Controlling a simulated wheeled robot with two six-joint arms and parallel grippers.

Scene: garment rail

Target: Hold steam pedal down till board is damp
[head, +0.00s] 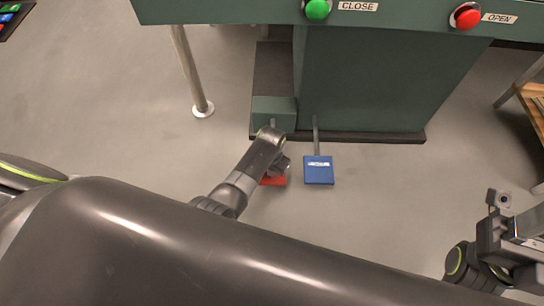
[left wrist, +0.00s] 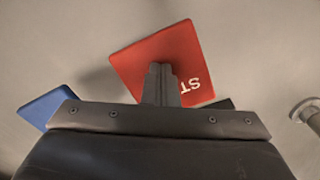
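The red pedal (head: 268,182) is low in front of the green machine, mostly hidden under my left arm. It also shows in the left wrist view (left wrist: 185,52), with white letters "ST" and the rest of the word covered. My left gripper (head: 281,167) points down over it. In the left wrist view its fingers (left wrist: 160,70) are together, with nothing between them, in front of the pedal face. I cannot tell whether the fingertips touch it or whether it is pressed. My right gripper (head: 522,235) is at the right edge, its fingers unclear. No board is identifiable.
A blue pedal (head: 318,170) is just right of the red one; it also shows in the left wrist view (left wrist: 50,105). Green CLOSE (head: 318,9) and red OPEN (head: 466,16) buttons are on the green machine (head: 370,80). A metal leg (head: 190,70) stands left; floor beyond is clear.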

